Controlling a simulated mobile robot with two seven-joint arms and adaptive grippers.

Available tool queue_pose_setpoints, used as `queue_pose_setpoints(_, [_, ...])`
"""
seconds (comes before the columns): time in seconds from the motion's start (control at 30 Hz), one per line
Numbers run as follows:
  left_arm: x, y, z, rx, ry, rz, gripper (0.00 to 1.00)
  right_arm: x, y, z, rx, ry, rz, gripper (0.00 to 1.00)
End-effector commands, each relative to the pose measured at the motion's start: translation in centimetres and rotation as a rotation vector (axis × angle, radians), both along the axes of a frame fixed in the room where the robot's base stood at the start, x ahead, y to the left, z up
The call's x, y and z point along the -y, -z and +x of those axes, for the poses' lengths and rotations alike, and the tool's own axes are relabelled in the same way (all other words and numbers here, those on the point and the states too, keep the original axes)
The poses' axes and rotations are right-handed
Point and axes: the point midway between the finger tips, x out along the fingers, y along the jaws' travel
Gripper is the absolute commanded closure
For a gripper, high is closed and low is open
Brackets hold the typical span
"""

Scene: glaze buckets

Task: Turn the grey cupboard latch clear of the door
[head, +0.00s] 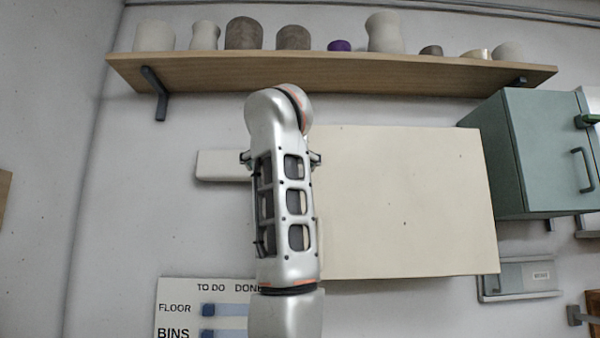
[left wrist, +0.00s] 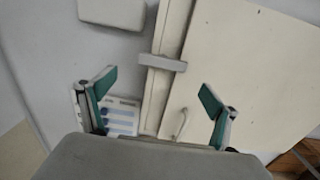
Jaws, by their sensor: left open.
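The grey latch (left wrist: 163,62) is a short bar in the left wrist view. It lies crosswise over the strip at the left edge of the cream cupboard door (left wrist: 245,65) and overlaps the door's edge. A small pale handle (left wrist: 182,122) is on the door below it. In the head view the cream door (head: 410,200) shows, but my arm hides the latch. My left gripper (left wrist: 158,88) is open and empty, facing the door. The latch appears between its fingers and a little above the fingertips in the picture, with no contact visible. My right gripper is in neither view.
A wooden shelf (head: 330,77) with several pots runs above the door. A green cupboard (head: 545,150) stands out at the right. A pale box (head: 222,165) is left of the door, and a lettered board (head: 180,290) is below. Bare wall lies further left.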

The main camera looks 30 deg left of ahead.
Motion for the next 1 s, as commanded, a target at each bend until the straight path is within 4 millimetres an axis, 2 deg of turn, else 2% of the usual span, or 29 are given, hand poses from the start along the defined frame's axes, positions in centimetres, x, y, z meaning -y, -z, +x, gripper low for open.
queue_pose_setpoints(0.17, [-0.1, -0.6, 0.6, 0.002, 0.020, -0.008, 0.11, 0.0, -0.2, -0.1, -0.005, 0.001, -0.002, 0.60])
queue_pose_setpoints(0.43, [-2.3, -0.6, 4.1, 0.000, 0.017, -0.008, 0.11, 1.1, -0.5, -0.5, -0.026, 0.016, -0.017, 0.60])
queue_pose_setpoints(0.6, [-3.3, -0.5, 5.8, 0.001, 0.018, -0.007, 0.11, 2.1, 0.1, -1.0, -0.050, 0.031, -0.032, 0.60])
queue_pose_setpoints(1.0, [-3.7, -0.4, 6.5, 0.003, 0.018, -0.007, 0.11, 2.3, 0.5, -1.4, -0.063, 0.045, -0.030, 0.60])
